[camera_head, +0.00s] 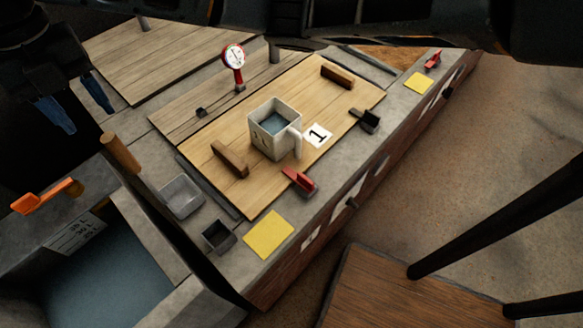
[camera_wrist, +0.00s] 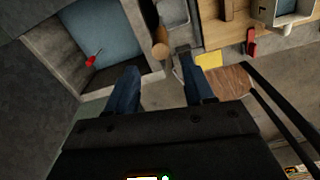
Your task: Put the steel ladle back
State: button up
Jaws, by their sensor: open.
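No piece is plainly the steel ladle. A square, shallow grey metal pan (camera_head: 181,196) lies on the counter beside the basin, and part of it shows in the wrist view (camera_wrist: 172,12). A round wooden handle (camera_head: 120,152) stands up near it by the basin corner; its end faces the camera in the wrist view (camera_wrist: 160,51). I cannot tell whether pan and handle are joined. My gripper (camera_head: 75,104) is open and empty at the upper left, with blue fingers spread. In the wrist view the handle's end appears just beyond the gap between the fingertips (camera_wrist: 160,80).
A water-filled basin (camera_head: 100,285) has an orange-handled piece (camera_head: 45,197) at its rim. A pale square jug (camera_head: 262,140) holding liquid stands on the wooden board (camera_head: 205,140). A red gauge (camera_head: 234,62) stands behind. A small dark box (camera_head: 217,236) and yellow note (camera_head: 268,235) lie in front.

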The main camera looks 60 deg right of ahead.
jog(key=s+a+f+m+t+y, duration=0.2)
jog(key=a+m+t+y, duration=0.1)
jog(key=a+m, duration=0.3)
jog(key=s+a+f+m+t+y, duration=0.2)
jog(key=a+m+y, duration=0.2)
jog(key=a, duration=0.4)
jog(key=s+a+f+m+t+y, duration=0.2)
jog(key=a+f+m+t+y, duration=0.1)
jog(key=a+m, duration=0.3)
jog(key=s+d+f+m+t+h, duration=0.35)
jog(key=s+d+m, duration=0.25)
jog(key=s, duration=0.3)
jog(key=s+d+f+m+t+h, duration=0.2)
jog(key=s+d+f+m+h, duration=0.15)
jog(key=s+d+m, duration=0.5)
jog(key=s+d+r+h, duration=0.1)
jog(key=s+d+r, duration=0.1)
jog(key=s, duration=0.4)
jog(key=s+d+r+t+h, duration=0.1)
jog(key=s+d+r, duration=0.1)
jog(key=s+d, duration=0.2)
jog(key=s+d+r+h, duration=0.1)
jog(key=s+d+r, duration=0.1)
jog(key=s, duration=0.6)
jog(key=shift+d, duration=0.75)
